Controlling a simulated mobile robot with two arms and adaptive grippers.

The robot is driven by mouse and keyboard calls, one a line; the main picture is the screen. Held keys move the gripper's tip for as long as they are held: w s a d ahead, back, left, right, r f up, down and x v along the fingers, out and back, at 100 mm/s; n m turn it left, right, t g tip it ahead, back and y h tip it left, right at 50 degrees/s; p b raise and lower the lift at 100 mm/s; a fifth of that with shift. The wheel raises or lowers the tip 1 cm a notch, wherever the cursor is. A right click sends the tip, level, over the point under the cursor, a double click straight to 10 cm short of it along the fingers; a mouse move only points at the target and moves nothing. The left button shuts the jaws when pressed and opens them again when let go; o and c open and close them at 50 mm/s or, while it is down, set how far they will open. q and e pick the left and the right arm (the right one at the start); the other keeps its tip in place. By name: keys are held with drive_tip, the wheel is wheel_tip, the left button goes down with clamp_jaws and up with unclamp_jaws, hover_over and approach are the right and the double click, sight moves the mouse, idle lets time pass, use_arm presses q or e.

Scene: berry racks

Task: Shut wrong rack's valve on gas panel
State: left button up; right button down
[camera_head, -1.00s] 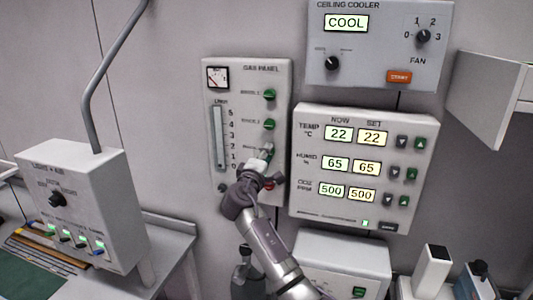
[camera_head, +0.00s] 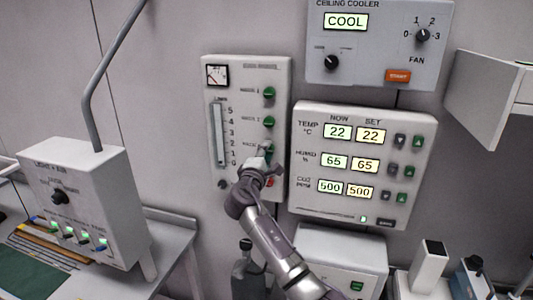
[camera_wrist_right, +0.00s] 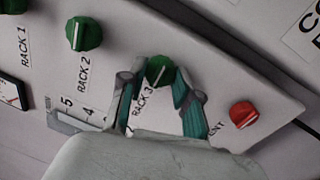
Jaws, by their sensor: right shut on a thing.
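The gas panel (camera_head: 242,180) is a pale upright box on the wall with a dial, a flow tube and a column of knobs. Green valves for Rack 1 (camera_head: 269,93) and Rack 2 (camera_head: 268,121) are uncovered. The green Rack 3 valve (camera_wrist_right: 160,70) sits between the fingers of my right gripper (camera_wrist_right: 158,99), which is shut on it. Its white mark is tilted compared with that of the Rack 2 valve (camera_wrist_right: 84,34). In the head view the gripper (camera_head: 264,161) partly hides the Rack 3 valve. My left gripper is out of view.
A red knob (camera_wrist_right: 243,115) is just below the Rack 3 valve on the panel, close to a finger. A display panel (camera_head: 300,202) adjoins on the right, with a ceiling cooler box (camera_head: 375,52) above. A light control box (camera_head: 105,190) stands at left.

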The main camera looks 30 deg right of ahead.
drive_tip(key=c, duration=0.8)
unclamp_jaws()
drive_tip(key=v, duration=1.2)
drive_tip(key=shift+a+f, duration=0.1)
